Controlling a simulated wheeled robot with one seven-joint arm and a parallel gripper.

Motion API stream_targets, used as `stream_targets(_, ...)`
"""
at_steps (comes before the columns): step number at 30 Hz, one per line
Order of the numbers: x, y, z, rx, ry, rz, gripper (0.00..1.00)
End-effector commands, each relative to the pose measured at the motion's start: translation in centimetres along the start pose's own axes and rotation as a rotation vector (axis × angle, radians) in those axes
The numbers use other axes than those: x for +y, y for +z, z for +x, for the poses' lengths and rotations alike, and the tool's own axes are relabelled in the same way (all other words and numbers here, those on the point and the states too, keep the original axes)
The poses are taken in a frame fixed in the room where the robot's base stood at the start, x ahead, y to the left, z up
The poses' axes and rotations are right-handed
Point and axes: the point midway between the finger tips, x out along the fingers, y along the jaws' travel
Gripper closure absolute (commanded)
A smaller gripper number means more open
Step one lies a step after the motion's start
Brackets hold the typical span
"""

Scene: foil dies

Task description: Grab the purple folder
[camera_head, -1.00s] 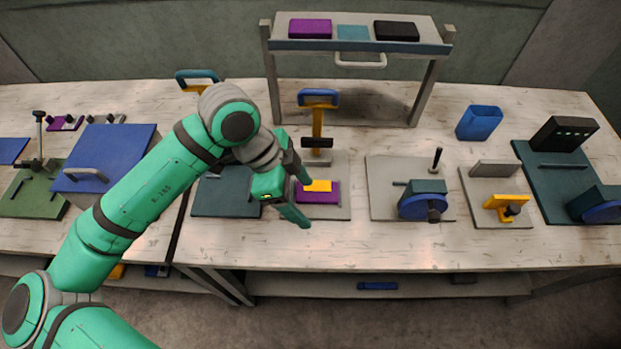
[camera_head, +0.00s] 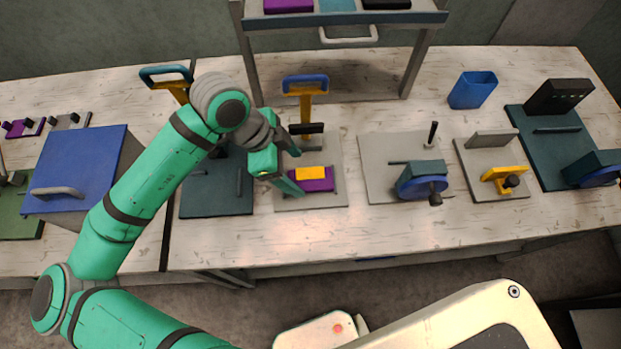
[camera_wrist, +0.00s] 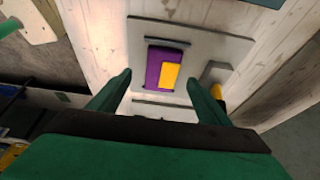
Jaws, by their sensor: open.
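A flat purple piece (camera_head: 315,186), which looks like the folder, lies on a pale grey plate (camera_head: 330,202) with a yellow block (camera_head: 311,173) on it. A purple and yellow pair also shows in the wrist view, with the purple piece (camera_wrist: 153,72) ahead of and between my finger tips. My gripper (camera_head: 297,172) is open and empty just left of the purple piece in the head view. In the wrist view my gripper (camera_wrist: 160,78) has its two fingers spread wide, with no contact visible. Another purple slab (camera_head: 288,5) lies on the raised shelf, cut by the frame edge.
A lever tool with a blue handle (camera_head: 305,84) stands right behind the purple piece. A dark teal plate (camera_head: 217,195) lies to the left, and a grey plate with a blue wheel (camera_head: 422,185) to the right. The shelf frame (camera_head: 345,19) rises behind. Bare bench shows in front.

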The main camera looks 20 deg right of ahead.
Motion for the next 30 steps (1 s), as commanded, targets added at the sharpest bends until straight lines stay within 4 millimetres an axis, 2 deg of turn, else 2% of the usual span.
stream_targets(8,0.0,-1.0,3.4,0.002,0.004,0.007,0.29)
stream_targets(12,0.0,-0.9,4.9,0.002,0.004,0.006,0.29)
stream_targets(21,-0.1,-0.8,5.3,0.000,0.002,0.006,0.29)
stream_targets(23,-0.1,-0.8,5.3,0.000,0.002,0.005,0.41)
stream_targets(27,-0.1,-0.8,5.3,0.000,0.002,0.005,0.74)
stream_targets(29,-0.1,-0.8,5.3,0.000,0.002,0.005,0.74)
stream_targets(30,-0.1,-0.8,5.3,0.000,0.002,0.005,0.78)
